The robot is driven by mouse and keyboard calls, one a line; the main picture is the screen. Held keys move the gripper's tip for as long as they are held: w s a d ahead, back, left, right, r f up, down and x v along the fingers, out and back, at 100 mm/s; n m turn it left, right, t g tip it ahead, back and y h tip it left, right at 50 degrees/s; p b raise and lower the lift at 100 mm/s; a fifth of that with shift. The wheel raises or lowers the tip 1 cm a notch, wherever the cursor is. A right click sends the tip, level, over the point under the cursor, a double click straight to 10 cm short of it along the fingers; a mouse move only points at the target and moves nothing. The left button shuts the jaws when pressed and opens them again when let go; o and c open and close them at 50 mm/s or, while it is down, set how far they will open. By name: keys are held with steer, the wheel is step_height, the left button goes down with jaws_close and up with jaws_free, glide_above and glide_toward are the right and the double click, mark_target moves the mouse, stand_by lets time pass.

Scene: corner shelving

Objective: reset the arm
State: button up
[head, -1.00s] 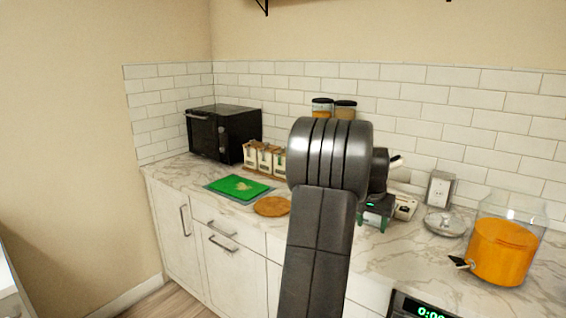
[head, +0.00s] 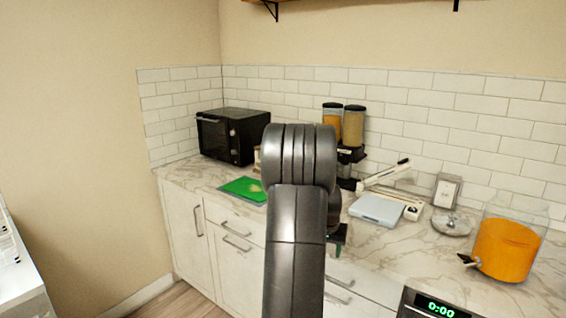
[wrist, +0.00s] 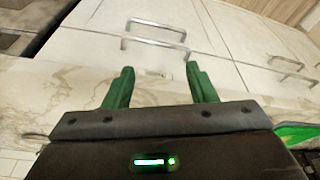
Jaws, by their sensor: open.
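My gripper (wrist: 160,85) shows in the wrist view with its two green fingers spread apart and nothing between them. Behind the fingers are the marble counter's edge and white cabinet fronts. In the head view my arm rises through the middle of the picture, and its dark links hide most of the gripper. Only a small dark and green part of the gripper (head: 338,236) shows to the right of the arm, over the counter's front part.
The marble counter (head: 390,250) holds a black oven (head: 232,135), a green cutting board (head: 242,189), grain dispensers (head: 345,125), a pale blue flat box (head: 377,209), a glass-lidded dish (head: 451,224) and an orange drink dispenser (head: 505,248). A shelf (head: 310,3) hangs above.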

steer(key=shift+s+a+f+n, duration=0.2)
steer(key=shift+a+f, duration=0.2)
steer(key=shift+a, duration=0.25)
steer(key=shift+s+a+f+n, duration=0.1)
steer(key=shift+s+a+f, duration=0.1)
steer(key=shift+a+f, duration=0.3)
steer(key=shift+s+a+r, duration=0.1)
steer(key=shift+r, duration=0.05)
